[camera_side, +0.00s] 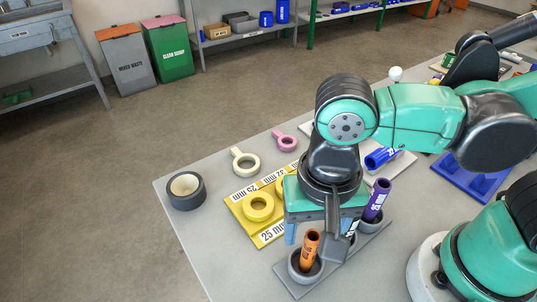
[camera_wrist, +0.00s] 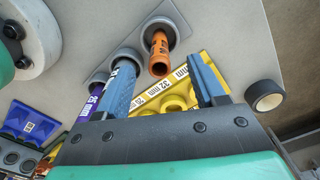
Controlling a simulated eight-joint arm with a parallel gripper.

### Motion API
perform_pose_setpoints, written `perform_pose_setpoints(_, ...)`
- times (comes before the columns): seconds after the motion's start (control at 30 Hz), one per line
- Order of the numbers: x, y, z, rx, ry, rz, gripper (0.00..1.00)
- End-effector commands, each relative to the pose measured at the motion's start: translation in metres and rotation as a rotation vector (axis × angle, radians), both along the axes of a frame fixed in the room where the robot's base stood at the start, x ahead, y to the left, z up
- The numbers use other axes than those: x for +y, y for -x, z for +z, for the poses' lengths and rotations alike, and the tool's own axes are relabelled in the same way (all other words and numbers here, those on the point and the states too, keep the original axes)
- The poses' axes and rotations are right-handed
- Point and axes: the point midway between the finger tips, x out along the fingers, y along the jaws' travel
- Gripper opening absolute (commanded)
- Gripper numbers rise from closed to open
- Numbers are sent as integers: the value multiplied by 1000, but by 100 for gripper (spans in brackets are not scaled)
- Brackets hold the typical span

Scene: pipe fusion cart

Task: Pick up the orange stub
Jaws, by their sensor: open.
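The orange stub (camera_side: 310,248) stands slightly tilted in a round grey cup (camera_side: 293,270) at the front end of a grey rack. In the wrist view the orange stub (camera_wrist: 159,50) shows near the top centre, its open end facing the camera. My gripper (camera_wrist: 160,66) is open, its two blue fingers on either side of the stub's place in the picture. Nothing is held between them. In the side view my gripper (camera_side: 318,228) hangs over the rack, close to the stub. I cannot tell the exact height gap.
A purple stub (camera_side: 376,200) stands in another cup; the stub between is mostly hidden by my gripper. A yellow gauge board (camera_side: 238,213) with rings lies behind. A dark tape roll (camera_side: 186,203), cream ring (camera_side: 245,163) and pink ring (camera_side: 285,141) lie on the table. Bare table is at the left.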

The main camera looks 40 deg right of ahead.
Motion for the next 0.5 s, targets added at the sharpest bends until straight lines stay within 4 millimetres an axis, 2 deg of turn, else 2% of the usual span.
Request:
perform_pose_setpoints(0.3, 0, 0, -33, -1, 0, 0, 63)
perform_pose_setpoints(0.5, 0, 0, -44, -1, 0, 0, 63)
